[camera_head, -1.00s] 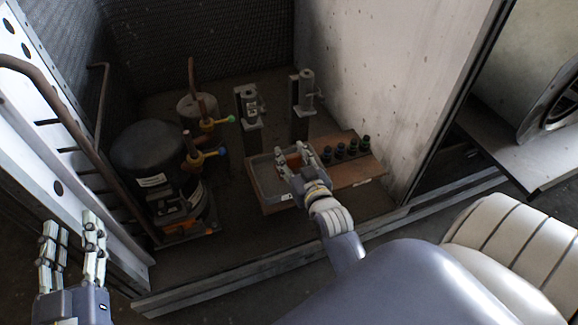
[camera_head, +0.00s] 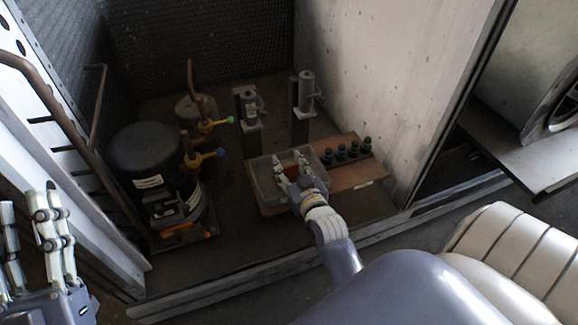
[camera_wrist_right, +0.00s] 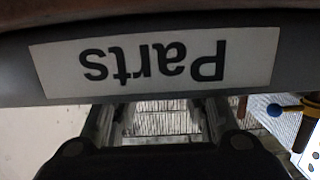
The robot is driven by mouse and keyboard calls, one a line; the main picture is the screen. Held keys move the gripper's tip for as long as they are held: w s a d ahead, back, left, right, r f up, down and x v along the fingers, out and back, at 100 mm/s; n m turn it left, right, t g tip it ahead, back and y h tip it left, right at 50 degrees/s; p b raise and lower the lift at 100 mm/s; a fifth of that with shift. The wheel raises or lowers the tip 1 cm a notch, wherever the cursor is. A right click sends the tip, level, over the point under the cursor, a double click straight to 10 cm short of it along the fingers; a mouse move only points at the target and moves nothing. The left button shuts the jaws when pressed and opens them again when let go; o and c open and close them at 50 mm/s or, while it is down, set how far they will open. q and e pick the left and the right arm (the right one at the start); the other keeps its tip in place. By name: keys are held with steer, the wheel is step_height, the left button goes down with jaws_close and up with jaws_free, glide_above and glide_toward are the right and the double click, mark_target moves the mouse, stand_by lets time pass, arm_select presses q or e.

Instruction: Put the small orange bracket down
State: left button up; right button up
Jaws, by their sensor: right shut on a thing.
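The small orange bracket (camera_head: 290,170) shows as a bit of orange between the fingers of my right gripper (camera_head: 290,161), mostly hidden by them. My right gripper is shut on it, with its fingertips over the grey parts bin (camera_head: 257,180). I cannot tell whether the bracket touches the bin floor. In the right wrist view the bin's upside-down "Parts" label (camera_wrist_right: 155,62) is very close, and my right gripper's fingers (camera_wrist_right: 160,118) show below it; the bracket is not clear there. My left gripper (camera_head: 30,215) is empty at the left edge, fingers apart.
The bin stands on a brown board (camera_head: 345,178) with several dark caps (camera_head: 340,152) at its right. Two upright metal posts (camera_head: 302,105) stand behind. A black compressor (camera_head: 145,160) with copper pipes stands left. A pale wall (camera_head: 385,90) rises on the right.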

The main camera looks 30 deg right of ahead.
steer(key=shift+f, duration=0.15)
steer(key=o, duration=1.1)
